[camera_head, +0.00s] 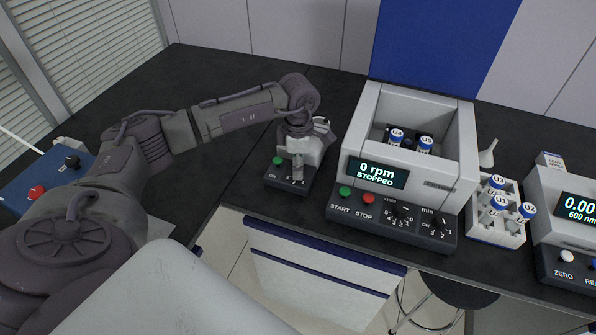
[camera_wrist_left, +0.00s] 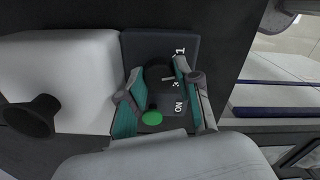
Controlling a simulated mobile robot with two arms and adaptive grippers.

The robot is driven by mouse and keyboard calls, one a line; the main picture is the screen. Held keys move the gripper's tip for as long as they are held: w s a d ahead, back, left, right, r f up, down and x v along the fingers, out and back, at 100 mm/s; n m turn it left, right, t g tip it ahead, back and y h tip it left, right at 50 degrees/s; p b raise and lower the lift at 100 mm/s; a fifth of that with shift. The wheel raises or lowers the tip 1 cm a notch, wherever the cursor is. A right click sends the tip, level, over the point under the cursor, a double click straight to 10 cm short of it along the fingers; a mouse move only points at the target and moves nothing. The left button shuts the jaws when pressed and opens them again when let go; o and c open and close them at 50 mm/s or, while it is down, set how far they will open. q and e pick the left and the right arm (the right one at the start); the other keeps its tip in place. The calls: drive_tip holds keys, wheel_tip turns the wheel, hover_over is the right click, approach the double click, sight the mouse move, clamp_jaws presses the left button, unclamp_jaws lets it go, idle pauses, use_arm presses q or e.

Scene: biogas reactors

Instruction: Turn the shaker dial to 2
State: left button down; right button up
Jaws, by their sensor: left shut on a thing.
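The left gripper (camera_wrist_left: 160,82) is shut on the dial. My right gripper is not in view.
Right of the shaker stands a unit (camera_head: 425,170) reading 0 rpm STOPPED, with buttons and two dials. A rack (camera_head: 483,233) of vials and a photometer (camera_head: 568,205) stand farther right. The bench behind the arm is clear.

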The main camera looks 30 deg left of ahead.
use_arm(q)
drive_tip(key=shift+m+b, duration=0.75)
drive_tip(key=shift+m, duration=0.35)
drive_tip(key=c, duration=0.8)
unclamp_jaws()
